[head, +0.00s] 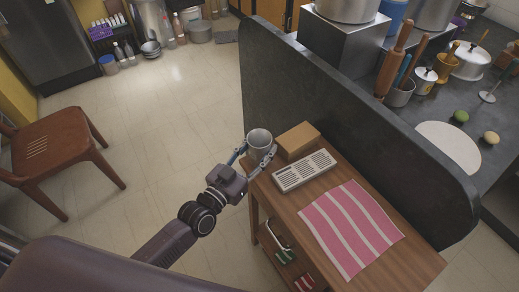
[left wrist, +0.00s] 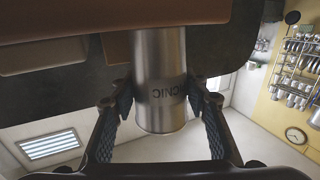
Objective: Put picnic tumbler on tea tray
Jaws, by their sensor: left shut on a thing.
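The picnic tumbler (head: 259,140) is a plain steel cup, upright at the far left corner of the wooden table. My left gripper (head: 259,152) is shut on it, with a finger on each side. In the left wrist view the tumbler (left wrist: 160,85) shows upside down with part of the lettering "CNIC", between the fingers of my left gripper (left wrist: 160,105). I cannot tell whether its base touches the table. The tea tray (head: 304,171) is a pale slotted rectangle on the table, just right of the tumbler, with nothing on it. My right gripper is not in view.
A brown box (head: 297,140) stands behind the tray, close to the tumbler. A pink striped cloth (head: 350,225) covers much of the wooden table (head: 405,277). A dark partition (head: 340,120) rises along the table's back. A wooden chair (head: 55,155) stands left on open floor.

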